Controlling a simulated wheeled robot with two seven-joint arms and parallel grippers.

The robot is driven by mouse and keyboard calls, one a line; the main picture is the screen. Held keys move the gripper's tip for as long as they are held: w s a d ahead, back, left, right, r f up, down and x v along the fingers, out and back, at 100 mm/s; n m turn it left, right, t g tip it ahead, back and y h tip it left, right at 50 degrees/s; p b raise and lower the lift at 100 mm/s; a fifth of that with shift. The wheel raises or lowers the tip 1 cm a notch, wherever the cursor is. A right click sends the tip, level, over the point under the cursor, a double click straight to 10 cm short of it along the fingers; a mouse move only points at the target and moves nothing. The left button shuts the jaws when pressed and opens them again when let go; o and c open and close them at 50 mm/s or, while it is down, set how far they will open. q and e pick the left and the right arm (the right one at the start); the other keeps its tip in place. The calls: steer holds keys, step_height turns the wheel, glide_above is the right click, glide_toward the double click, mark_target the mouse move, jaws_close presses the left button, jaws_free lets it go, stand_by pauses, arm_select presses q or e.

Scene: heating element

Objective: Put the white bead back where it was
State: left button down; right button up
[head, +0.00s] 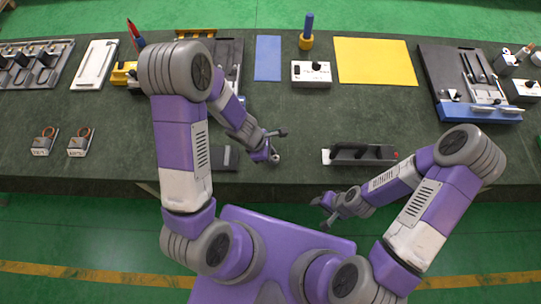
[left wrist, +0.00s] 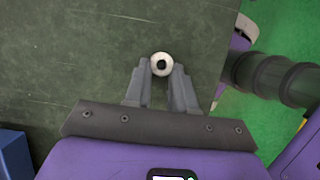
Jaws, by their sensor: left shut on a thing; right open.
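In the left wrist view the white bead (left wrist: 161,64) is a small white ring with a dark centre, held between the fingertips of my left gripper (left wrist: 162,72). In the head view my left gripper (head: 275,148) is over the front part of the dark bench, to the right of a small flat dark block. The bead is too small to make out well there. My right gripper (head: 324,207) is open and empty, in front of the bench's front edge.
A dark holder with a white end (head: 362,154) stands on the bench (head: 300,120) right of my left gripper. A flat dark block (head: 224,158) lies left of it. Two small coil blocks (head: 45,142) sit at the left. A yellow mat (head: 374,61) and a white box (head: 311,74) are behind.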

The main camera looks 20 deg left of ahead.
arm_select(q)
steer(key=shift+f, duration=0.15)
steer(key=c, duration=0.9)
jaws_free()
steer(key=shift+c, duration=0.2)
steer(key=shift+r, duration=0.25)
steer(key=p+v, duration=0.7)
steer(key=v, duration=0.5)
